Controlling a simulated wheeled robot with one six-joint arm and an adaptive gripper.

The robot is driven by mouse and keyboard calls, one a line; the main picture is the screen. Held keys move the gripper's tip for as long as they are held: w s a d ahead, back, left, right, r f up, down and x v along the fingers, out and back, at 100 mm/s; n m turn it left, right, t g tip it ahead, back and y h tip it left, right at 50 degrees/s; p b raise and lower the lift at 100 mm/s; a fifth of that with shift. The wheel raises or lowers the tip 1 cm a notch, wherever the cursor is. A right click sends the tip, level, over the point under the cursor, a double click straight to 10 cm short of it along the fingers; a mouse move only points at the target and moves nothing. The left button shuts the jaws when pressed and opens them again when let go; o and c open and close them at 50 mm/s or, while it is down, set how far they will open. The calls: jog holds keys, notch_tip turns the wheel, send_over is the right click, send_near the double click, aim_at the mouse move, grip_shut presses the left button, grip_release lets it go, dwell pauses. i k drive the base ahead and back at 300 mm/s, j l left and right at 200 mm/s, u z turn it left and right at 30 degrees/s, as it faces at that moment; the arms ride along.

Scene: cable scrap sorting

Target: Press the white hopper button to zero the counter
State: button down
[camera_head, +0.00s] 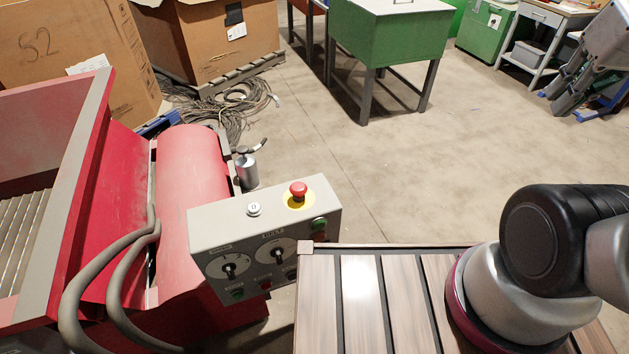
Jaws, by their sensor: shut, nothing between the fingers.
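The sloping front of the box carries two dark rotary knobs and several small coloured buttons. No counter display can be made out. My arm's upper joints show at the lower right, well to the right of the box. My gripper is out of the picture.
A red machine with a grey-rimmed hopper (78,180) and thick grey cables fills the left side. A slatted wooden surface (318,300) lies right of the box. Cardboard boxes, loose cable and a green bin (400,40) stand behind. The concrete floor at centre right is clear.

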aim_at(254, 207)
jog(key=z, duration=0.45)
jog(key=j+z, duration=0.1)
jog(key=z, duration=0.35)
jog(key=k+z, duration=0.1)
jog(key=z, duration=0.35)
jog(key=k+j+z, duration=0.15)
jog(key=z, duration=0.2)
jog(key=k+z, duration=0.3)
jog(key=k, duration=0.9)
jog(key=k+u, duration=0.1)
jog(key=u, duration=0.3)
jog(key=k+j+u, duration=0.1)
jog(key=u, duration=0.3)
jog(key=k+j+u, duration=0.1)
jog(key=u, duration=0.35)
jog(key=j+u, duration=0.2)
jog(key=u, duration=0.2)
jog(key=k+j+u, duration=0.1)
jog(key=u, duration=0.3)
